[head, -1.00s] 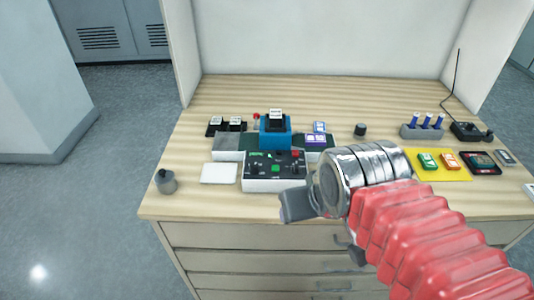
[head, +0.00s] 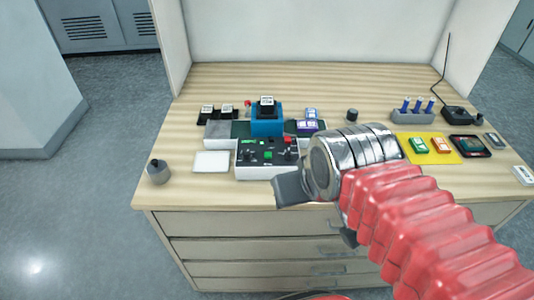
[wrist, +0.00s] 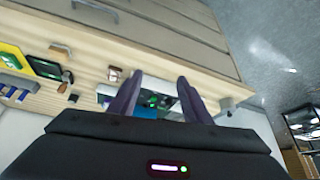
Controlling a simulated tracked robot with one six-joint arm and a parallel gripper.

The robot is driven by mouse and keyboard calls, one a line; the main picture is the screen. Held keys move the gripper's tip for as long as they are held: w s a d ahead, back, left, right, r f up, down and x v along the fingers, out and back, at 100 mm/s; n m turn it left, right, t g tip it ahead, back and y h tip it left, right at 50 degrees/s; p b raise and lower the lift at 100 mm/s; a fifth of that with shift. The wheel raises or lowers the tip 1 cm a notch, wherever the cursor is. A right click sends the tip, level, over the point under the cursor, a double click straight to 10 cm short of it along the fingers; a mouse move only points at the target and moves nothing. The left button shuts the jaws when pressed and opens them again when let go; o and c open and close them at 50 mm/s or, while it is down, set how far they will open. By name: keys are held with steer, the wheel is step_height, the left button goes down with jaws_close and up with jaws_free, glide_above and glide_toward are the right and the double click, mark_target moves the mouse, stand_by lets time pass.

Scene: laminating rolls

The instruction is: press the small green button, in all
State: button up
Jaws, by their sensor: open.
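A white control box (head: 267,172) with a black top panel sits at the front of the bench. My gripper (head: 279,190) is at the bench's front edge, just in front of the box's right part and apart from the button. In the wrist view the open fingers (wrist: 160,78) frame the panel, tilted in the picture, and green spots show between them. The fingers look empty.
Behind the box stands a blue block (head: 267,125) with a black-and-white item on top. A white pad (head: 211,162) and a grey weight (head: 158,172) are to the left. A yellow mat (head: 440,157) with small items lies right of my arm.

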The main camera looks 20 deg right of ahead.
jaws_close()
stand_by(0.3)
stand_by(1.1)
